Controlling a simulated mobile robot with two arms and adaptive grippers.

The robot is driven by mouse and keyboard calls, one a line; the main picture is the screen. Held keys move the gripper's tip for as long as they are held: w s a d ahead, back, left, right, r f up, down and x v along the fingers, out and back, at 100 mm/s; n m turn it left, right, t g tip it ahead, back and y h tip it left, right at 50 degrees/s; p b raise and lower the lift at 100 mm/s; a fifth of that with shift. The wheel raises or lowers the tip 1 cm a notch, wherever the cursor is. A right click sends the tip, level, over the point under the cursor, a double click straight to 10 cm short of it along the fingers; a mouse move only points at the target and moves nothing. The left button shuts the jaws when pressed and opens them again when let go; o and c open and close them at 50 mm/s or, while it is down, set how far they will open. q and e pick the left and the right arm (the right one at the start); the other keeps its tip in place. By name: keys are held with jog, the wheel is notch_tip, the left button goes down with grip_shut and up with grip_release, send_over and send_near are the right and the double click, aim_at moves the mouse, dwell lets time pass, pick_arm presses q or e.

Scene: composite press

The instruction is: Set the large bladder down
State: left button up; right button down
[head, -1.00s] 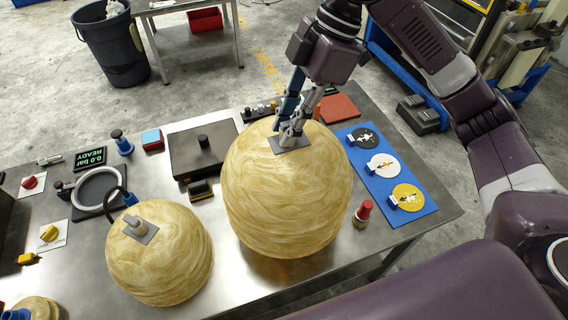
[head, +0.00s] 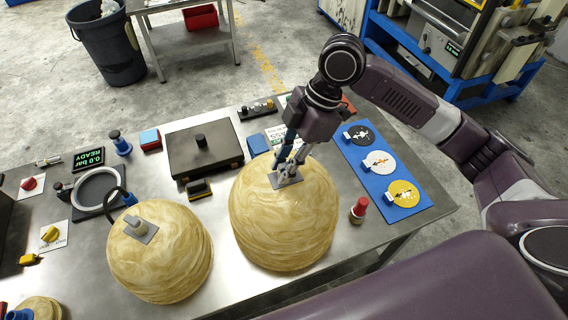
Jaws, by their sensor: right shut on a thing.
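The large bladder (head: 284,222) is a tan, fibrous-looking ball with a grey plate and fitting on top. It is at the middle right of the steel table, and its underside is hidden, so I cannot tell whether it touches the top. My right gripper (head: 287,176) comes down from above and is shut on the fitting of the large bladder. A second, smaller tan bladder (head: 160,262) with a similar grey plate is to the left, with a dark hose beside it. My left gripper is not in view.
The steel table (head: 340,240) also bears a dark case (head: 204,150), a grey ring (head: 100,190), a blue board with several discs (head: 378,162) and a red-capped bottle (head: 359,209) close to the large bladder's right. Bare table lies between the two bladders.

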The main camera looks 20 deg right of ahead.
jog(key=c, duration=1.7)
grip_release()
jog(key=shift+f, duration=0.1)
jog(key=shift+b+v, duration=1.15)
jog(key=shift+v, duration=5)
